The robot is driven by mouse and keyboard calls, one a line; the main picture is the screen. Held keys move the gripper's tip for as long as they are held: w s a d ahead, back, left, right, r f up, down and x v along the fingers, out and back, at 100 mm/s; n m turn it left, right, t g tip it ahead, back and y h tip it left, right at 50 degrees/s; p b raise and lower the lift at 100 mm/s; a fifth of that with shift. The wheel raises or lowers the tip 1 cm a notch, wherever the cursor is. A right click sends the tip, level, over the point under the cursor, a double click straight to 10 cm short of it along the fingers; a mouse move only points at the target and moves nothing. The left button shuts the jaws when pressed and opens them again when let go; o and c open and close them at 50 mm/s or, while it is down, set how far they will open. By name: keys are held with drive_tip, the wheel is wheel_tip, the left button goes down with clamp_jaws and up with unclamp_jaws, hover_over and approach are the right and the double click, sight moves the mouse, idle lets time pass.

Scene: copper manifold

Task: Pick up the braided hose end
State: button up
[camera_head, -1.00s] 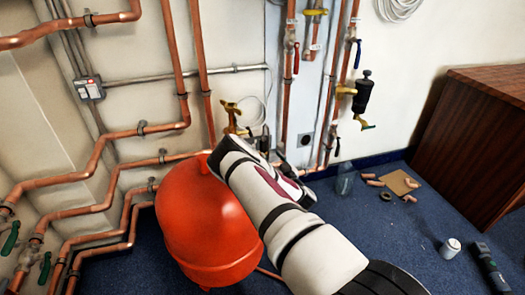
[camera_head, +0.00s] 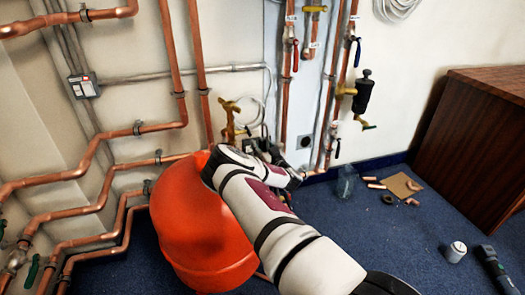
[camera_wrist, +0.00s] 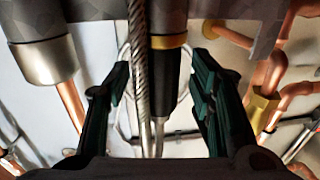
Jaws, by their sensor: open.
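A silvery braided hose (camera_wrist: 138,62) hangs vertically between my open fingers in the wrist view, nearer the left finger. Right behind or beside it is a dark cylinder with a brass ring (camera_wrist: 168,41). My gripper (camera_wrist: 160,82) is open, one dark green ribbed finger on each side of both things. I see no clear contact between the fingers and the hose. The hose's upper part runs out of the picture. In the head view my gripper (camera_head: 266,148) is by the wall behind the orange tank, small and partly hidden by my arm; the hose cannot be made out there.
The orange tank (camera_head: 190,225) stands close to my arm. Copper pipes (camera_head: 200,65) and a brass tap (camera_head: 231,112) are on the wall near my gripper. A glass jar (camera_head: 347,183) and loose fittings lie on the floor. A wooden cabinet (camera_head: 475,130) stands at the right.

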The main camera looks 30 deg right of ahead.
sight(264, 139)
clamp_jaws()
drive_tip(key=shift+r+p, duration=0.5)
drive_tip(key=shift+r, duration=0.3)
wheel_tip(264, 139, up, 2)
drive_tip(key=shift+r+p, duration=0.1)
drive_tip(key=shift+p, duration=0.55)
drive_tip(key=s+a+p, duration=0.2)
drive_tip(key=s, duration=0.5)
drive_tip(key=s+a+r+p, duration=0.1)
drive_tip(key=s+a+p, duration=0.1)
drive_tip(key=s, duration=0.6)
drive_tip(key=shift+s+a+p, duration=0.2)
drive_tip(key=shift+s+p, duration=0.05)
drive_tip(key=shift+p, duration=0.6)
drive_tip(key=shift+r, duration=0.2)
drive_tip(key=shift+r+p, duration=1.95)
drive_tip(key=shift+r, duration=0.25)
